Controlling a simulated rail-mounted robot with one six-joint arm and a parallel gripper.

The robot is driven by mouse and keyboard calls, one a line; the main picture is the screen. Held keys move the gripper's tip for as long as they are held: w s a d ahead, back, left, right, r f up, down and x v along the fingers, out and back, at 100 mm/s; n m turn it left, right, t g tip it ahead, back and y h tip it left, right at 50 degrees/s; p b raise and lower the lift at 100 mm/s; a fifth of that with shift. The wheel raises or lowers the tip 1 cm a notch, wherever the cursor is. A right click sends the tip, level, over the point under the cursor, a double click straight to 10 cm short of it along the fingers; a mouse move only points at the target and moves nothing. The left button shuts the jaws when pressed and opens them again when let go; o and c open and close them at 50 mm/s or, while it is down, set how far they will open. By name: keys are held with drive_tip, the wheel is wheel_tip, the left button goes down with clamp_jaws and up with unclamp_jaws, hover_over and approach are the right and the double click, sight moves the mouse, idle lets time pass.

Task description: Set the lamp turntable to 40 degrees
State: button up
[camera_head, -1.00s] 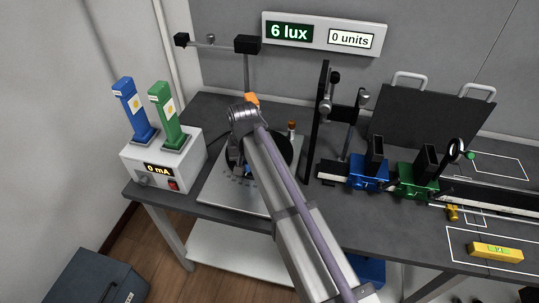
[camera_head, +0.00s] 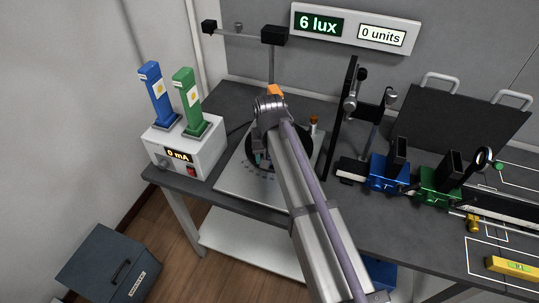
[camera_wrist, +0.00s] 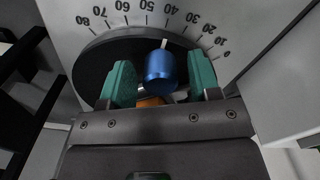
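The lamp turntable is a black disc (camera_wrist: 92,72) on a pale plate (camera_wrist: 262,22), which has a printed scale from 0 to 80. In the head view the black turntable (camera_head: 297,150) is partly hidden by my arm. A short white pointer line (camera_wrist: 164,43) shows on the disc, near the 40 side of the scale; its exact reading is unclear. A blue cylinder (camera_wrist: 160,70) stands over the disc. My gripper (camera_wrist: 162,78) is open, with its teal fingers on either side of the blue cylinder and visible gaps. An orange part (camera_wrist: 150,101) shows below it.
A white supply (camera_head: 208,155) reading 0 mA, with blue (camera_head: 154,90) and green (camera_head: 188,98) units on top, stands left of the turntable. Right of it are a black upright (camera_head: 342,120) and blue (camera_head: 385,175) and green (camera_head: 436,187) carriages. A wall display (camera_head: 350,28) reads 6 lux.

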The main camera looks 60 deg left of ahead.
drive_tip(key=shift+r, duration=0.1)
wheel_tip(320, 180, up, 11)
drive_tip(key=p, duration=1.1)
drive_tip(key=shift+f, duration=0.2)
